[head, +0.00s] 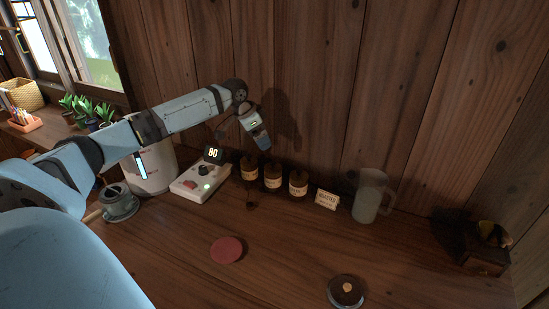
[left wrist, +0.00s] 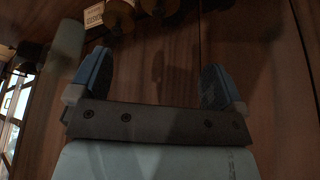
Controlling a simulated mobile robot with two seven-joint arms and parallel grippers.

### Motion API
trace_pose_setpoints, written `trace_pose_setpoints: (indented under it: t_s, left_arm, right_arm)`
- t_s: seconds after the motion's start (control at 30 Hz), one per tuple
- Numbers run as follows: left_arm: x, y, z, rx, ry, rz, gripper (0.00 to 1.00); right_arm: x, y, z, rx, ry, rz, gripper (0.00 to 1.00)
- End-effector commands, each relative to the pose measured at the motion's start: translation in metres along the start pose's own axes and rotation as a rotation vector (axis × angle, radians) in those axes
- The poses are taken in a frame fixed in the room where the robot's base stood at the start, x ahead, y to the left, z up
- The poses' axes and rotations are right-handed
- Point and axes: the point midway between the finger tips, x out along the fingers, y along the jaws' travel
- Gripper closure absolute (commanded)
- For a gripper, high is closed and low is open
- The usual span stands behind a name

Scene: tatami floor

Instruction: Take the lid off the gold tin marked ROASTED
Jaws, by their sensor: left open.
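Three small dark tins with pale labels stand in a row by the back wall in the head view: a left one (head: 250,170), a middle one (head: 273,178) and a right one (head: 298,185). Their labels are too small to read, so I cannot tell which is marked ROASTED. My left gripper (head: 264,144) hangs just above the row, near the left and middle tins, not visibly touching them. In the left wrist view the left gripper (left wrist: 156,78) has its blue fingers wide apart with nothing between them. Parts of tins (left wrist: 120,14) show at that view's top edge. My right gripper is out of view.
A small sign card (head: 326,199) and a glass pitcher (head: 368,200) stand right of the tins. A control box with an 80 display (head: 200,180) stands left. A red disc (head: 228,250) and a round dish (head: 346,291) lie in front. A wooden box (head: 487,260) is far right.

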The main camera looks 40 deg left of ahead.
Motion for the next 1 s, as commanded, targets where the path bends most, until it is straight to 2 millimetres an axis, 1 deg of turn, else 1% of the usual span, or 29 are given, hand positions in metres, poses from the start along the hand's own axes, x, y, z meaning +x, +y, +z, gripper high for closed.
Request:
trace_pose_setpoints:
  t_s: [0.07,0.13,0.27,0.4,0.5,0.6,0.77,0.87,1.0]
  left_arm:
    - [-0.002,-0.003,0.0,-0.004,-0.003,0.001,0.04]
    - [0.004,-0.003,0.001,-0.006,-0.004,0.002,0.04]
    - [0.027,-0.002,0.001,-0.007,-0.004,0.003,0.04]
    - [0.055,-0.002,0.001,-0.006,-0.004,0.002,0.04]
    - [0.07,-0.003,0.001,-0.007,-0.003,0.002,0.04]
    - [0.079,-0.003,0.001,-0.006,-0.003,0.0,0.04]
    - [0.086,-0.002,0.001,-0.005,-0.004,0.0,0.04]
    - [0.097,0.001,0.002,-0.005,-0.003,0.001,0.04]
    - [0.118,0.004,0.004,-0.006,-0.003,0.002,0.04]
  right_arm:
    - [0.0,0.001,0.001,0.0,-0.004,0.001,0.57]
    - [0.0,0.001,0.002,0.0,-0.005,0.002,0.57]
    - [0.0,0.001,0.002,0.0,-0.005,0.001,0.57]
    - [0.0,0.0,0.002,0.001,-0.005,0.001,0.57]
    - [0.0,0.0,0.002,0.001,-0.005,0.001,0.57]
    - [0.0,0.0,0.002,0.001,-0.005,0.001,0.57]
    - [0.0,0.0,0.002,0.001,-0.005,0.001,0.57]
    - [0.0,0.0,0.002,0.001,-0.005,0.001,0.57]
    - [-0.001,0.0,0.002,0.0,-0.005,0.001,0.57]
